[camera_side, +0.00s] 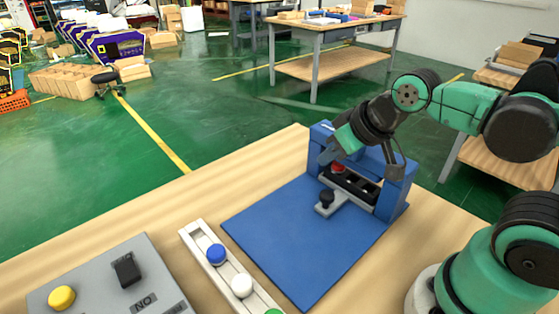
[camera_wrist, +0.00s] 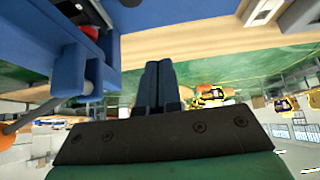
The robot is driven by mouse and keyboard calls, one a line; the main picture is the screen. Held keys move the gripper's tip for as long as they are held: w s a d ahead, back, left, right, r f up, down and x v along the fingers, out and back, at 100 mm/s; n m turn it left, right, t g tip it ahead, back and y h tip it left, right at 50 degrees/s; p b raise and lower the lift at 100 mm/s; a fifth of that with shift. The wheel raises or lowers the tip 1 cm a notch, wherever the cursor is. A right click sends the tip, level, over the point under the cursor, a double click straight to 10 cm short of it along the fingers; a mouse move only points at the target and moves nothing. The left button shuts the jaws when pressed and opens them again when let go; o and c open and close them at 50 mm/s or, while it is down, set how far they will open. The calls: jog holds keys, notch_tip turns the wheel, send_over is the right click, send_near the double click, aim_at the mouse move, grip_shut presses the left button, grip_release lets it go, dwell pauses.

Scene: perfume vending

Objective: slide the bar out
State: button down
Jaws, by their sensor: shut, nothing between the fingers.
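The grey bar (camera_side: 331,209) with a black knob (camera_side: 327,196) sticks out from the front of the blue dispenser (camera_side: 396,190) over its blue base plate (camera_side: 290,240). A red piece (camera_side: 338,168) sits in the dark slotted tray behind the bar. My gripper (camera_side: 326,157) is above and behind the knob, at the left side of the dispenser, apart from the knob. Its fingers are together and empty in the wrist view (camera_wrist: 161,68).
A white rail (camera_side: 197,240) holds a blue ball (camera_side: 215,253), a white ball (camera_side: 242,285) and a partly cut-off green one. A grey control box (camera_side: 90,285) has a yellow button (camera_side: 61,297) and black switch (camera_side: 125,270). The base plate in front of the bar is clear.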

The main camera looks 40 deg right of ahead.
aim_at(327, 194)
dwell(0.3)
jog(key=c, duration=1)
grip_release()
jog(key=o, duration=0.3)
jog(key=shift+w+d+r+m+g, duration=0.15)
jog(key=shift+d+r+m+g, duration=0.05)
jog(key=shift+m+g, duration=0.35)
jog(key=shift+o, duration=1.2)
jog(key=shift+w+d+r+m+g, duration=0.1)
jog(key=shift+d+r+m+g, duration=0.1)
jog(key=shift+m+g, duration=0.5)
jog(key=f+m+g, duration=0.1)
jog(key=f+m, duration=0.1)
jog(key=f, duration=0.1)
jog(key=d+f+m+g, duration=0.1)
jog(key=f+m+g, duration=0.1)
jog(key=f, duration=0.2)
jog(key=f+m+g, duration=0.1)
jog(key=f+m, duration=0.1)
jog(key=f, duration=0.2)
jog(key=shift+w+d+m+g, duration=0.25)
jog(key=shift+w+d+g, duration=0.1)
jog(key=shift+w, duration=0.05)
grip_shut()
